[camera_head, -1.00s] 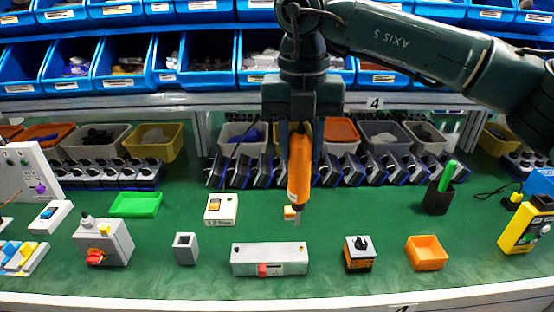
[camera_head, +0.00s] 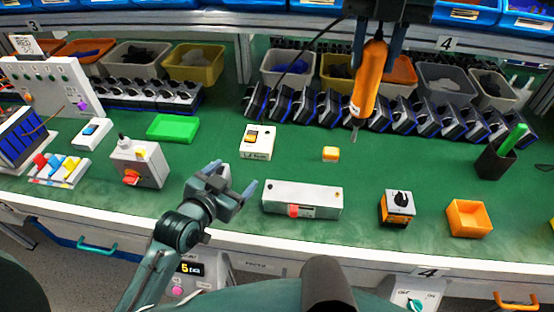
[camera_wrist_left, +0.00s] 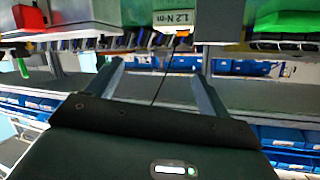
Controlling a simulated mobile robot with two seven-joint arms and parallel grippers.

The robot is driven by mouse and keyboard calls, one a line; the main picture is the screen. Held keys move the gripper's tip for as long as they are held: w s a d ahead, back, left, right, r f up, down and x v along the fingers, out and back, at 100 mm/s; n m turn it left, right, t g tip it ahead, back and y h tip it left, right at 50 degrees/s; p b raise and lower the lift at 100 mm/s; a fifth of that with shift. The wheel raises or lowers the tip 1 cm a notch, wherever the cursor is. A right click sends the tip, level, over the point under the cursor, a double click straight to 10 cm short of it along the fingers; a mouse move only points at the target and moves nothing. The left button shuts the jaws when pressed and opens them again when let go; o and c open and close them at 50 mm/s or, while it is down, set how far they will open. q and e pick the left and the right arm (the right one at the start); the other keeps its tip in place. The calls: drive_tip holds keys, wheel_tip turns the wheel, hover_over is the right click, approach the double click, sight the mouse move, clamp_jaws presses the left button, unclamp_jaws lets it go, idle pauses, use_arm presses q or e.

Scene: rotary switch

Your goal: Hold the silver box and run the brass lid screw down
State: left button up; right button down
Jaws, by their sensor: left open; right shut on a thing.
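The silver box (camera_head: 290,195) lies on the green bench near its front edge, with a red part on its front face. Small dots show at both ends of its lid; which is the brass screw I cannot tell. My left gripper (camera_head: 236,176) is open and empty, just left of the box and apart from it. Its open fingers also show in the left wrist view (camera_wrist_left: 158,82), where I cannot make out the box. My right gripper (camera_head: 378,38) is shut on an orange screwdriver (camera_head: 369,80), which hangs slightly tilted, tip down, above and behind the box's right end.
A white switch box (camera_head: 257,150) and a small orange block (camera_head: 330,154) stand behind the silver box. A rotary switch (camera_head: 398,207) and an orange bin (camera_head: 468,219) stand to its right. A grey switch box (camera_head: 140,165) is at left. Green bench between them is clear.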

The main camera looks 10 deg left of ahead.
sight(275, 190)
use_arm(q)
drive_tip(key=w+d+m+g+h, duration=0.1)
drive_tip(key=d, duration=0.2)
drive_tip(key=w+d+m+g+h, duration=0.1)
drive_tip(key=d+g, duration=0.1)
drive_tip(key=d, duration=0.2)
drive_tip(key=w+d+m+g+h, duration=0.1)
drive_tip(key=d+m, duration=0.1)
drive_tip(key=d, duration=0.2)
drive_tip(key=shift+w+d+g, duration=0.1)
drive_tip(key=shift+d+g, duration=0.15)
drive_tip(key=shift+g, duration=0.05)
drive_tip(key=d+m+g, duration=0.4)
drive_tip(key=shift+s+d+r+g, duration=0.15)
drive_tip(key=shift+s+d+g, duration=0.05)
drive_tip(key=shift+d+g, duration=0.1)
drive_tip(key=shift+s+a+r+m+g+y, duration=0.1)
drive_tip(key=shift+a+m+g+y, duration=0.05)
drive_tip(key=shift+m+g+y, duration=0.5)
drive_tip(key=a+r+m+g+y, duration=0.1)
drive_tip(key=a, duration=0.1)
drive_tip(key=a+r+m+g+y, duration=0.1)
drive_tip(key=a+y, duration=0.1)
drive_tip(key=a+r+m+g+y, duration=0.1)
drive_tip(key=a+y, duration=0.1)
drive_tip(key=shift+s+r, duration=0.1)
drive_tip(key=shift+r, duration=0.05)
drive_tip(key=shift+a, duration=0.1)
wheel_tip(275, 190, down, 12)
drive_tip(key=shift+r, duration=0.1)
